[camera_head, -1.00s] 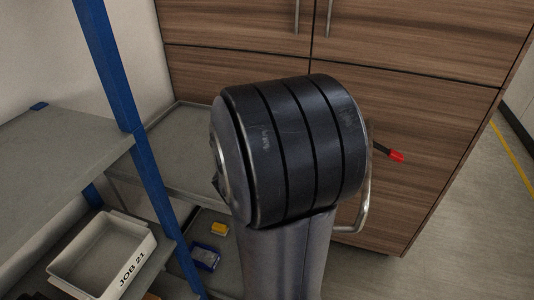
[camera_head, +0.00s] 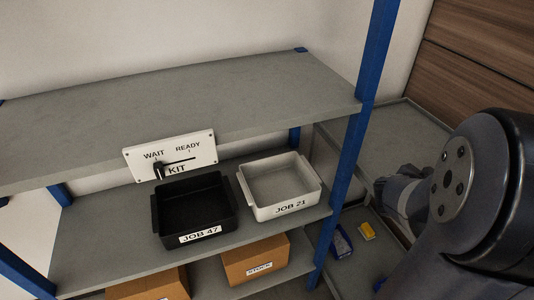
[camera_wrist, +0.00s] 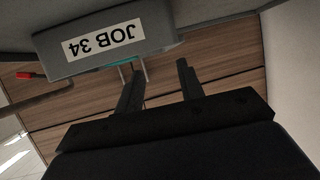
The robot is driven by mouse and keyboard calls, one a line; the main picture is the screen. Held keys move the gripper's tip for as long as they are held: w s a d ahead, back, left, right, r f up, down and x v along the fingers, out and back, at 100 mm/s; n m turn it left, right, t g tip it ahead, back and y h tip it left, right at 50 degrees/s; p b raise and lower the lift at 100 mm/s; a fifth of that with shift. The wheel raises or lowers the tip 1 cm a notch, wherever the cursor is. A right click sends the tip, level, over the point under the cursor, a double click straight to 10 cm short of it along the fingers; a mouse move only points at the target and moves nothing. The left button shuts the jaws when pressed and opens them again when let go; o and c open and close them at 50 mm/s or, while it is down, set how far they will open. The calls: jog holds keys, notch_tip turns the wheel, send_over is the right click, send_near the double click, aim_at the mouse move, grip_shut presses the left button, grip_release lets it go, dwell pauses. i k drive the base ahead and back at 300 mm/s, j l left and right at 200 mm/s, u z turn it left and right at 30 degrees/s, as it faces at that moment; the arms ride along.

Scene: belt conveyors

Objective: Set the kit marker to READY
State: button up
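The kit marker panel (camera_head: 200,148) is a white plate on the front of the upper shelf, printed WAIT at left, READY at right and KIT below. A dark slot or rod runs across it. The black marker knob (camera_head: 158,170) is at the left end, below WAIT. My gripper (camera_wrist: 160,68) shows in the wrist view with its two dark fingers apart and nothing visible between them. It is away from the panel; my arm is at the right of the head view and the fingers are not visible there.
Below the panel are a black JOB 47 bin (camera_head: 158,215) and a white JOB 21 bin (camera_head: 315,192). Cardboard boxes (camera_head: 255,262) are lower. A blue post (camera_head: 350,165) stands right of the shelves. A grey JOB 34 bin (camera_wrist: 165,35) appears near my fingers.

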aim_at(158, 168)
jog(key=u, duration=1.3)
jog(key=l, duration=0.05)
